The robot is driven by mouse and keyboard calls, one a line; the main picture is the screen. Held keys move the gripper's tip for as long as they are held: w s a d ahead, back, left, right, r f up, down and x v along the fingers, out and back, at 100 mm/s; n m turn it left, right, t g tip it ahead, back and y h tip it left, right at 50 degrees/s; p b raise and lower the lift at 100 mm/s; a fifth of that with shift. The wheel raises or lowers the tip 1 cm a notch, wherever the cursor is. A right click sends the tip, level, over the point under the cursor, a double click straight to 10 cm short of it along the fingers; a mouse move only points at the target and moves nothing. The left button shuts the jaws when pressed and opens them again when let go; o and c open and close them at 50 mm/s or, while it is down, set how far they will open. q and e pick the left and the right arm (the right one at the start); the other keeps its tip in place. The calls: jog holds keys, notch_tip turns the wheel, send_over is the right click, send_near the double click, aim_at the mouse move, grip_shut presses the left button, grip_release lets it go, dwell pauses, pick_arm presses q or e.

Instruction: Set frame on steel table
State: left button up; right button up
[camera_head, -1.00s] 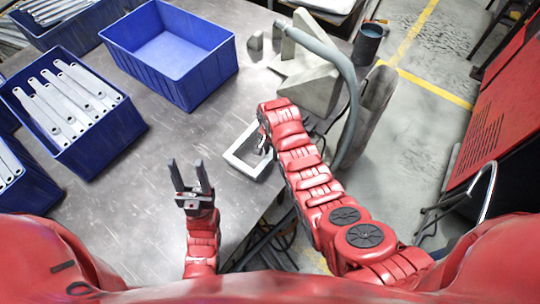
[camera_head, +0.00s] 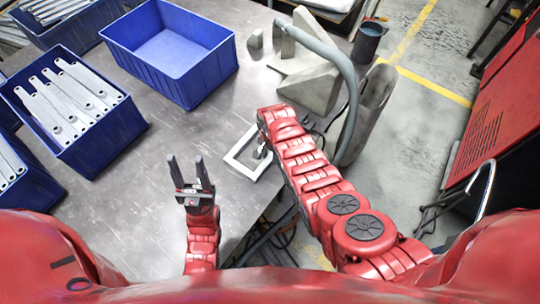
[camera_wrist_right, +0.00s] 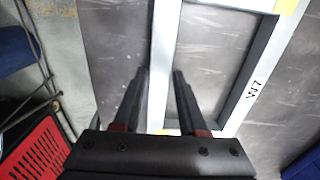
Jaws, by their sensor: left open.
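The frame (camera_head: 237,151) is a pale rectangular frame with an open middle. It is at the right edge of the steel table (camera_head: 165,165), low over or on its top; I cannot tell if it touches. My right gripper (camera_head: 262,151) is at the frame's right part, partly hidden by its arm. A "W7" mark shows on another bar. My left gripper (camera_head: 190,168) is open and empty above the table's front.
An empty blue bin (camera_head: 160,82) stands at the back. A blue bin (camera_head: 112,132) with several metal brackets is at the left. The middle table surface is clear.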

jog(key=shift+o, duration=1.1)
